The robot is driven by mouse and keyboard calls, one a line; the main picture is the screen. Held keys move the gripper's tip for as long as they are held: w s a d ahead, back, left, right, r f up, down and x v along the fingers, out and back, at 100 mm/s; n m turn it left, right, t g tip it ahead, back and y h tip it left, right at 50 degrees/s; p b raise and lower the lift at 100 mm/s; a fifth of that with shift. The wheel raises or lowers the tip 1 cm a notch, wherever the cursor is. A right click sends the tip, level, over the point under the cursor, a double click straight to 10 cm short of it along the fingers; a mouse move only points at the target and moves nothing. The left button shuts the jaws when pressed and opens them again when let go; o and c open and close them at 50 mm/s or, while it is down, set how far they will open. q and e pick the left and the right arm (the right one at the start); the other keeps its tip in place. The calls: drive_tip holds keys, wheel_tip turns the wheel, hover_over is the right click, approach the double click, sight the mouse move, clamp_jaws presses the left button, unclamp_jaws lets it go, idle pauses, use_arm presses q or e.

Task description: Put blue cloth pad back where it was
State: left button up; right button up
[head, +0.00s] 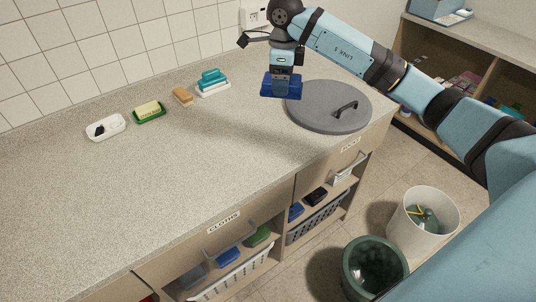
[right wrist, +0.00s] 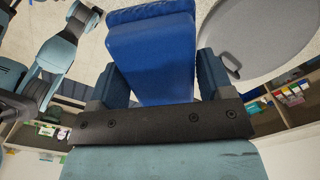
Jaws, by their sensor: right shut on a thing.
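The blue cloth pad (head: 279,91) is held by my right gripper (head: 282,80) over the back right of the counter, beside the grey round lid. In the right wrist view the pad (right wrist: 150,60) sits between the two fingers of the right gripper (right wrist: 160,82), which is shut on it. I cannot tell whether the pad touches the counter. A drawer front labelled CLOTHS (head: 223,222) is at the counter's front. Below it, blue and green pads (head: 228,257) lie on an open shelf.
The grey lid (head: 320,112) with a black handle lies on the counter. A white dish (head: 106,127), a green sponge tray (head: 149,113), a brown brush (head: 183,96) and a white-teal stack (head: 212,84) line the wall. Two bins (head: 375,267) stand on the floor. The front counter is clear.

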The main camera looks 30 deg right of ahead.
drive_tip(key=shift+s+a+r, duration=0.15)
drive_tip(key=shift+s+a, duration=0.15)
drive_tip(key=shift+a, duration=0.3)
drive_tip(key=p, duration=0.1)
hover_over(277, 149)
wheel_tip(277, 149, down, 14)
drive_tip(key=shift+d+f, duration=0.1)
drive_tip(key=shift+f, duration=0.15)
drive_tip(key=shift+w+f, duration=0.1)
drive_tip(key=shift+f, duration=2.65)
use_arm(q)
drive_tip(key=shift+w+a+r, duration=0.1)
drive_tip(key=shift+a+r, duration=0.3)
drive_tip(key=shift+r, duration=0.15)
use_arm(e)
drive_tip(key=shift+f, duration=0.1)
drive_tip(key=o, duration=0.8)
use_arm(q)
drive_tip(key=shift+f, duration=0.25)
